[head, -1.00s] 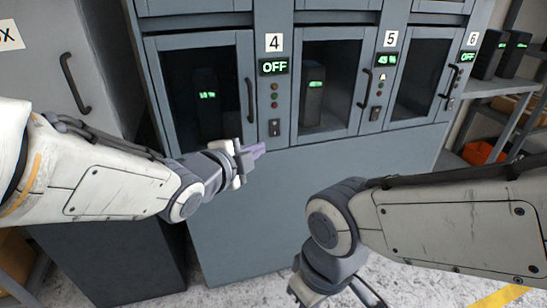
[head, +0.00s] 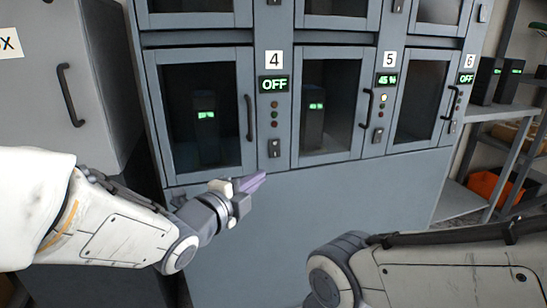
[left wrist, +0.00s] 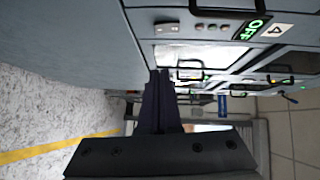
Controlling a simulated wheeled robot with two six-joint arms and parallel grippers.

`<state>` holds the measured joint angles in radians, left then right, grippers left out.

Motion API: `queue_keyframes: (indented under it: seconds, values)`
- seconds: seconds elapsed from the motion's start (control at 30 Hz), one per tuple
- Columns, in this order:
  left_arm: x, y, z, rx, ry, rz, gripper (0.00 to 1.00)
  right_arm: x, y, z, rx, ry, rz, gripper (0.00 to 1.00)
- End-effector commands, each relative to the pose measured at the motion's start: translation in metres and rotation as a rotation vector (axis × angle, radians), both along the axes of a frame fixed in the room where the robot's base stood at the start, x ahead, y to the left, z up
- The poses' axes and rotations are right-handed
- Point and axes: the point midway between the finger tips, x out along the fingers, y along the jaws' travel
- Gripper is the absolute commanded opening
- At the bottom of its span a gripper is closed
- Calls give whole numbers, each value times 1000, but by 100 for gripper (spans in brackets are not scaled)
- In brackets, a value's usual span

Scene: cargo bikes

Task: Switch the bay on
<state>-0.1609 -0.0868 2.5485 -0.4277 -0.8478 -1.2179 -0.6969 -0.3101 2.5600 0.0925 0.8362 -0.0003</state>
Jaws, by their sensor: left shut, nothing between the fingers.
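The number 4 panel (head: 274,110) sits right of the left glass door. Its display (head: 273,84) reads OFF in green, and dim indicator lights (head: 274,113) are below it. A small switch (head: 274,148) is at the panel's bottom; it also shows in the left wrist view (left wrist: 167,28). My left gripper (head: 252,182) is shut and empty, with purple fingers, below and left of the switch in the picture. I see no contact with the switch. In the left wrist view its fingers (left wrist: 160,100) point toward the cabinet side. My right gripper is out of view.
The number 5 panel (head: 386,100) reads about 45 %, with a lit indicator. The number 6 display (head: 466,78) reads OFF. Door handles (head: 249,118) project beside the panels. Dark units stand behind the left and middle doors. A shelf (head: 505,112) is at the right.

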Motion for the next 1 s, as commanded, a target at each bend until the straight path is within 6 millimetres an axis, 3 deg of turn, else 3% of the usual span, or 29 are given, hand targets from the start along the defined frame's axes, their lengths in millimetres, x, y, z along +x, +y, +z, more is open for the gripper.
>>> queue_keyframes:
  seconds: [0.03, 0.53, 0.6, 0.77, 1.0]
  values:
    - [4, -3, 4, 1, 6, -1, 0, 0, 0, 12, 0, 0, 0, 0]
    - [37, -19, 2, 4, 6, 3, 0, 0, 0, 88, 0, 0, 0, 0]
    - [53, -28, -7, 2, -2, 1, 0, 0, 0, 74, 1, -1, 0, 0]
    - [82, -43, -10, 1, -2, 1, 0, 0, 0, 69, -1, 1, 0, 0]
    - [112, -31, -13, 1, -1, 5, 0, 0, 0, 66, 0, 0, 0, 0]
